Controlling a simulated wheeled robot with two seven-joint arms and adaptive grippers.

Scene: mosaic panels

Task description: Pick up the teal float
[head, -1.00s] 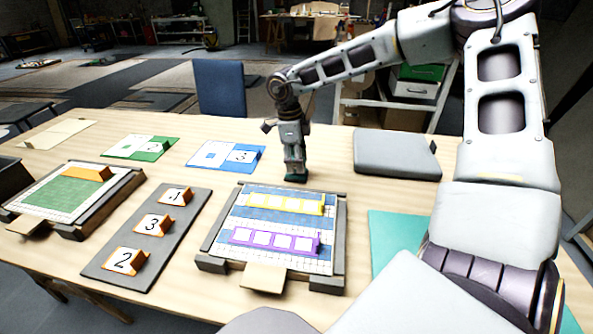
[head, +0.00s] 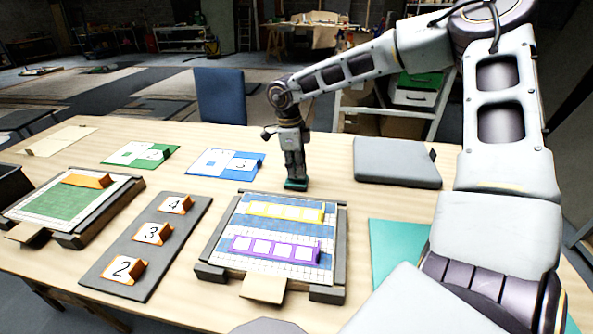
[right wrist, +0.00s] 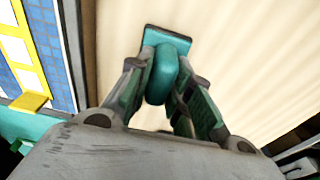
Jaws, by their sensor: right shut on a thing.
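The teal float (head: 295,185) is a small flat teal plate with a rounded handle, just behind the blue mosaic panel. In the right wrist view the float (right wrist: 158,88) stands between my right fingers, with its plate beyond them. My right gripper (head: 294,175) points straight down and is shut on the float's handle; it also shows in the right wrist view (right wrist: 161,98). The float's plate is at or very near the tabletop; I cannot tell whether it touches. My left gripper is not in view.
The blue panel (head: 231,250) with yellow and purple strips is close in front of the float. A grey board with numbered blocks (head: 148,283), a green panel (head: 95,222) and cards lie to the left. A grey case (head: 396,160) and teal mat (head: 392,245) lie right.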

